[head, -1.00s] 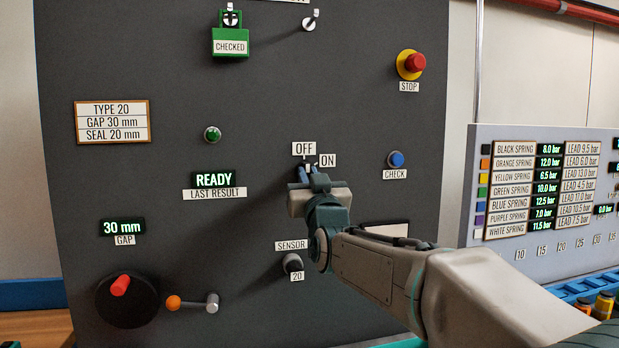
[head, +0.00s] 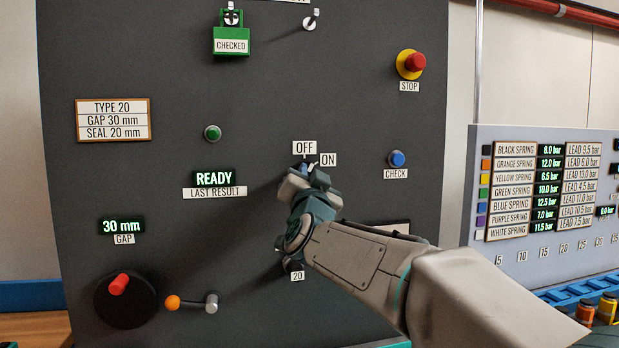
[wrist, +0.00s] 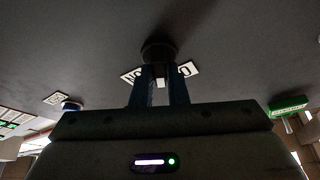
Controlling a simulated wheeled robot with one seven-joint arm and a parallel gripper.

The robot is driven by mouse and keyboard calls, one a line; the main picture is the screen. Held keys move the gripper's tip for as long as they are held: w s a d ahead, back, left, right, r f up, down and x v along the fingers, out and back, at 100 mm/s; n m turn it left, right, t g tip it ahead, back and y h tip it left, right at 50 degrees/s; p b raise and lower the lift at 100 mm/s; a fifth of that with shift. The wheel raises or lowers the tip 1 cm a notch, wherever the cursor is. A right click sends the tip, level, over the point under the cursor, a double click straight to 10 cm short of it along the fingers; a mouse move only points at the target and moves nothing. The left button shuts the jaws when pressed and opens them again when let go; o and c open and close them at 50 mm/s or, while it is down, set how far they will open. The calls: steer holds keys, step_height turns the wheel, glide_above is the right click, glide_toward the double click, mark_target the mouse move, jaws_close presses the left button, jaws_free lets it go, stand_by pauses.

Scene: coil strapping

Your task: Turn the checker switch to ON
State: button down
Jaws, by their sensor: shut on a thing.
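The checker switch, a dark round knob (wrist: 158,47), shows in the wrist view between my blue fingertips. In the head view it is mostly hidden behind my gripper (head: 305,170). My gripper is shut on the switch, and its body is tilted. The OFF label (head: 304,148) is just above the fingertips, and the ON label (head: 328,160) is just to their right. A small white piece (wrist: 160,83) shows between the fingers in the wrist view. I cannot tell exactly which label the switch points at.
The blue CHECK button (head: 397,159) is right of the switch, with the red STOP button (head: 414,63) above it. The READY display (head: 214,178) is lit at left. The crank (head: 190,303) is lower left.

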steer(key=shift+a+r+m+g+h+p, duration=0.1)
steer(key=shift+m+g+h+p, duration=0.35)
steer(key=shift+m, duration=0.9)
steer(key=shift+m+g+h+p, duration=0.15)
steer(key=shift+m+h+p, duration=0.5)
steer(key=shift+m, duration=0.75)
steer(key=shift+a+r+m+g+h+p, duration=0.1)
steer(key=shift+m+g+h+p, duration=0.25)
steer(key=shift+m+p, duration=0.7)
steer(key=shift+d+f+m+h+b, duration=0.1)
steer(key=shift+m+h+b, duration=0.2)
steer(key=shift+m, duration=0.2)
steer(key=c, duration=1.4)
jaws_free()
steer(key=shift+c, duration=0.2)
steer(key=d+b+v, duration=0.1)
steer(key=v, duration=1.2)
steer(key=shift+s+a, duration=0.45)
